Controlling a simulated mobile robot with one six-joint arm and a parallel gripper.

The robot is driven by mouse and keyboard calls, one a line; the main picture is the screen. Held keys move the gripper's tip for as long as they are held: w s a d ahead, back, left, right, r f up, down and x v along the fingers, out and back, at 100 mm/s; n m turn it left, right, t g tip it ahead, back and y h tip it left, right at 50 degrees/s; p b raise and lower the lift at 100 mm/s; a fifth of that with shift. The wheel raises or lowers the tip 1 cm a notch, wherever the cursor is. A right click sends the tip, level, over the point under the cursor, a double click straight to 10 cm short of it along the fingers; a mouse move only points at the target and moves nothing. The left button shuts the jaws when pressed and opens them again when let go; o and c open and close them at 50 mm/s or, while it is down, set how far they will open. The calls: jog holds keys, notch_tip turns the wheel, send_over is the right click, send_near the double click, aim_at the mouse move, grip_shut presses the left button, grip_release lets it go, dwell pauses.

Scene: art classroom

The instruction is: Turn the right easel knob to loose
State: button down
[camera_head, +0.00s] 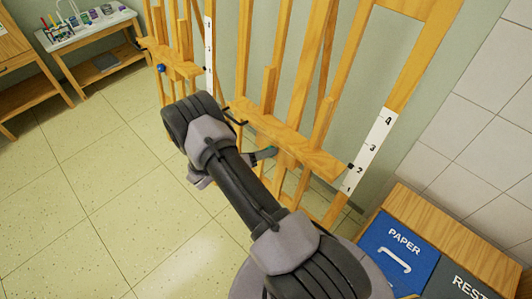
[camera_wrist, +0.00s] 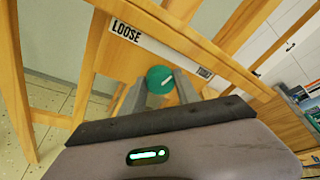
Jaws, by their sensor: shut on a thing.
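The right easel (camera_head: 290,143) stands in front of my arm. Its green round knob (camera_wrist: 158,79) sits on the wooden crossbar, below a white label strip (camera_wrist: 165,51). The strip reads LOOSE at its left end; the small dark marking at its right end is too small to read surely. A white pointer line on the knob slants up and to the right, away from LOOSE. My gripper (camera_wrist: 161,84) has one finger on each side of the knob and is shut on it. In the head view my arm covers most of the gripper; a bit of green shows near the fingers.
A left easel (camera_head: 182,72) with a blue knob (camera_head: 161,68) stands farther back. A blue PAPER bin (camera_head: 385,262) and a grey bin (camera_head: 450,282) are at the lower right. A supply table (camera_head: 90,40) is at the upper left. The tiled floor at left is clear.

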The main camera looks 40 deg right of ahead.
jog(key=shift+f+n+h+b, duration=0.1)
jog(key=shift+n+h+b, duration=0.4)
jog(key=shift+n, duration=1.95)
jog(key=shift+f+n+h+b, duration=0.1)
jog(key=shift+n+h+b, duration=0.4)
jog(key=shift+n, duration=1.9)
jog(key=shift+f+n+h+b, duration=0.1)
jog(key=shift+n+h+b, duration=0.4)
jog(key=shift+n, duration=1.95)
jog(key=c, duration=0.9)
grip_release()
jog(key=shift+a, duration=0.1)
jog(key=w+a+p, duration=0.1)
jog(key=a+p, duration=0.2)
jog(key=a, duration=1.4)
jog(key=shift+w+a+r, duration=0.15)
jog(key=shift+r, duration=0.05)
